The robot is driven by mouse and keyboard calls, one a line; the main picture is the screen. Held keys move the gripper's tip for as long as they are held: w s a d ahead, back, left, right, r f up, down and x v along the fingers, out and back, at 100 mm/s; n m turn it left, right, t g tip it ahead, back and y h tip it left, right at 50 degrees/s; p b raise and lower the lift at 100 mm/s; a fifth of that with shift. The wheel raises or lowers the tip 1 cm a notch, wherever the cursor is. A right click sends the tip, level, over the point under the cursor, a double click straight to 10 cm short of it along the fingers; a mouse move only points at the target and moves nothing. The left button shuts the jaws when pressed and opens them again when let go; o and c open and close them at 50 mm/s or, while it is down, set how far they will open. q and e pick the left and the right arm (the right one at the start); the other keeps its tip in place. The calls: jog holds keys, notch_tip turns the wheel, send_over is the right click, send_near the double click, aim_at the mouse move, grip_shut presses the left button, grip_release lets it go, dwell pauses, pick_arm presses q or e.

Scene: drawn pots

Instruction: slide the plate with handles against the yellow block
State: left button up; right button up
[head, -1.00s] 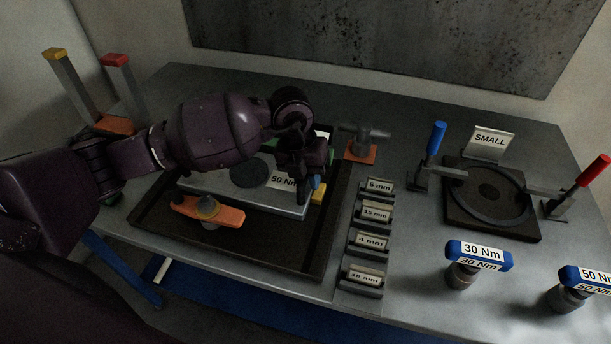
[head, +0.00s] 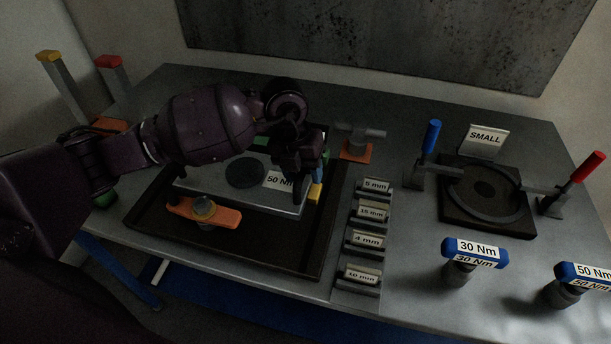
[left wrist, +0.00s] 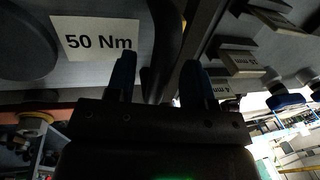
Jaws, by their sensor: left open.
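The plate (head: 222,183) is a flat grey slab with a dark disc and a "50 Nm" label, lying in a dark tray. It also shows in the left wrist view (left wrist: 105,65). My left gripper (head: 307,185) is open, pointing down at the plate's right end. Its two fingers (left wrist: 157,75) straddle a dark strip in the wrist view. My right gripper is not visible.
The dark tray's rim (head: 325,245) surrounds the plate. An orange bar with a round knob (head: 203,212) stands in front of it. A column of labelled size blocks (head: 365,238) is right of the tray. Coloured levers and a round fixture (head: 487,195) stand further right.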

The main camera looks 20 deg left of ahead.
pick_arm(q)
notch_tip(320, 180, up, 9)
jog(key=a, duration=0.1)
jog(key=shift+a, duration=0.35)
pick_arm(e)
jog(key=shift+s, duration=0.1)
pick_arm(q)
jog(key=shift+s+f, duration=0.15)
